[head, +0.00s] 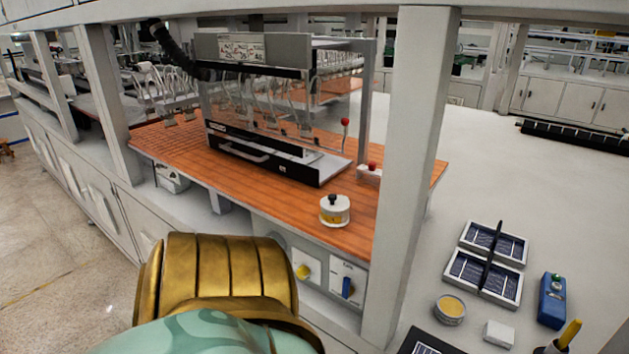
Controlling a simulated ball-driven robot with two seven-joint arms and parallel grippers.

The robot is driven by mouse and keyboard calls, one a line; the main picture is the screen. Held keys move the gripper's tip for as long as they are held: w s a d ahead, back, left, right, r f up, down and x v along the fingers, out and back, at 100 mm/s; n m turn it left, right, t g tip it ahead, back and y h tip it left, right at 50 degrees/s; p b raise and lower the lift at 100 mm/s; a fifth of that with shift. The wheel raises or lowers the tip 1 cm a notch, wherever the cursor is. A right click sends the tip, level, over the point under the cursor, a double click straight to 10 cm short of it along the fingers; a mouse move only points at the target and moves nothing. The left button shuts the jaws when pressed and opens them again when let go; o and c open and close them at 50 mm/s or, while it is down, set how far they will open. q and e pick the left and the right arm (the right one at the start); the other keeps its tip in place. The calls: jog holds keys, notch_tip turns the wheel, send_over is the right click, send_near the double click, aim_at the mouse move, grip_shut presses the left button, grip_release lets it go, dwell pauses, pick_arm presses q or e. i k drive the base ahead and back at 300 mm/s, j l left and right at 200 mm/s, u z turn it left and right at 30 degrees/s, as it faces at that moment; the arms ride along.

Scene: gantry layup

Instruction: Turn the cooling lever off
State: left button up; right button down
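Two control panels sit on the front of the bench, below the orange work surface. One holds a yellow knob (303,271). The one to its right holds a blue lever (347,288) that stands roughly upright; its label is too small to read, so I cannot tell whether this is the cooling lever. A red-tipped lever (345,122) stands upright at the right end of the gantry machine. A gold and teal link of my own arm fills the lower left, just left of the panels. Neither of my grippers shows.
The gantry machine (265,155) stands on the orange surface (290,205). A small white pot (335,210) is near its front edge. A thick grey post (408,170) rises right of the panels. Dark-celled panels (485,275) and a blue box (552,300) lie on the right table.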

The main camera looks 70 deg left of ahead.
aim_at(347, 290)
jog(key=k+u, duration=0.1)
jog(key=u, duration=0.65)
jog(key=k+j+u, duration=0.1)
jog(key=u, duration=0.3)
jog(key=k+u, duration=0.1)
jog(key=u, duration=0.25)
